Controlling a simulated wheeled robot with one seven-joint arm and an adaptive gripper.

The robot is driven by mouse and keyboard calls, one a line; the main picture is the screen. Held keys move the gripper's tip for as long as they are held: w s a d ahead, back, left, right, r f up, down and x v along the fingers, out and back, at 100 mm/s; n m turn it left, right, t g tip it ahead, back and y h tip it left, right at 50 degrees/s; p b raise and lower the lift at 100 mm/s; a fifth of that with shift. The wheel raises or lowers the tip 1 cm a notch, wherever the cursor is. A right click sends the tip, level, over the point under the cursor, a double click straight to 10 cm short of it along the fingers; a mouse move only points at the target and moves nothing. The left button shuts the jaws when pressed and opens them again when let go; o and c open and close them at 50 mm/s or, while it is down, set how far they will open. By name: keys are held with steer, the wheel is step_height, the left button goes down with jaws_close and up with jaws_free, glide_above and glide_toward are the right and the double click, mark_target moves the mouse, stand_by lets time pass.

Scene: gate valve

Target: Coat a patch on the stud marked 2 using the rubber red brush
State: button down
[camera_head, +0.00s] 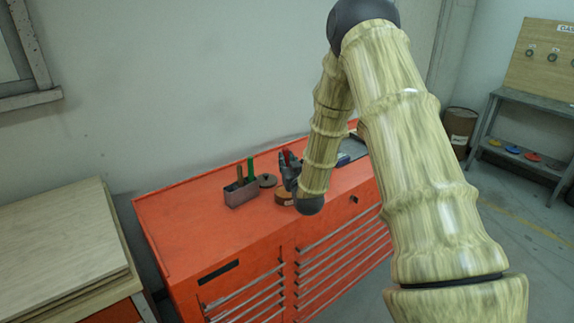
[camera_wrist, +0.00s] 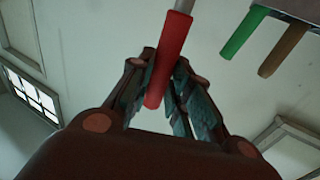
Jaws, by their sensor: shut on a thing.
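My gripper (camera_wrist: 160,95) is shut on the red brush (camera_wrist: 168,62), with its red handle between the fingers in the wrist view. A pale shaft runs from the handle out of the top of that view, so the brush's tip is hidden. In the head view my gripper (camera_head: 289,172) is above the red tool chest, and a bit of the red brush (camera_head: 286,157) shows at its fingers. I cannot make out a stud marked 2 in either view.
A grey holder (camera_head: 242,192) with a green-handled and a brown-handled brush stands on the red tool chest (camera_head: 185,215). A dark round lid (camera_head: 267,181) and a brown round tin (camera_head: 284,198) are close to my gripper. Wooden boards (camera_head: 60,245) lie at left; a shelf bench (camera_head: 530,105) stands far right.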

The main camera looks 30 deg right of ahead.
mark_target(286, 151)
steer(key=shift+r+p, duration=0.7)
steer(key=shift+r, duration=1.25)
